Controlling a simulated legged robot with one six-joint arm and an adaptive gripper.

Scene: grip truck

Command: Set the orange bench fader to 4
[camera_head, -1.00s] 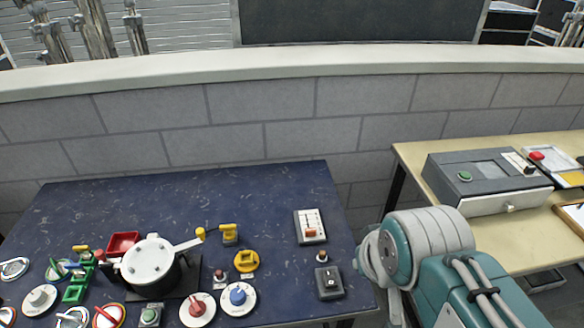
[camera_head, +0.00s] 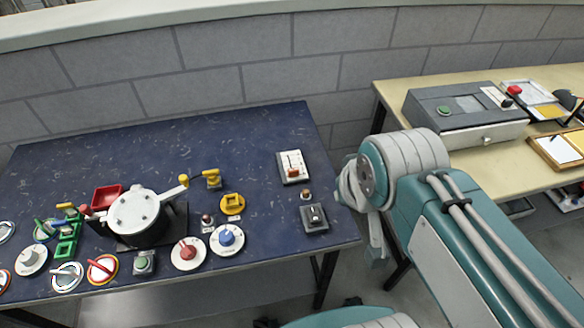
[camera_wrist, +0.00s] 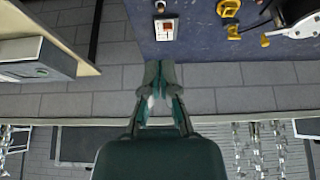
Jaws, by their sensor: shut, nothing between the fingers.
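The orange fader knob (camera_head: 293,173) sits on a white rectangular plate (camera_head: 289,157) near the right side of the blue bench. The plate (camera_wrist: 165,22) and its orange knob (camera_wrist: 167,36) also show in the wrist view, near the top centre. The scale marks are too small to read. My gripper (camera_wrist: 159,66) is shut and empty, its fingertips together. In the wrist view its fingertips lie just below the fader plate in the picture, apart from it. In the head view my arm stands right of the bench, and its fingertips are not clearly seen.
A dark switch box (camera_head: 315,217) and a small brown knob (camera_head: 306,195) sit close to the fader. A yellow handle (camera_head: 211,178), dials and a white-lidded pot (camera_head: 135,212) stand to the left. A grey box (camera_head: 467,115) stands on the pale table. The bench behind the fader is clear.

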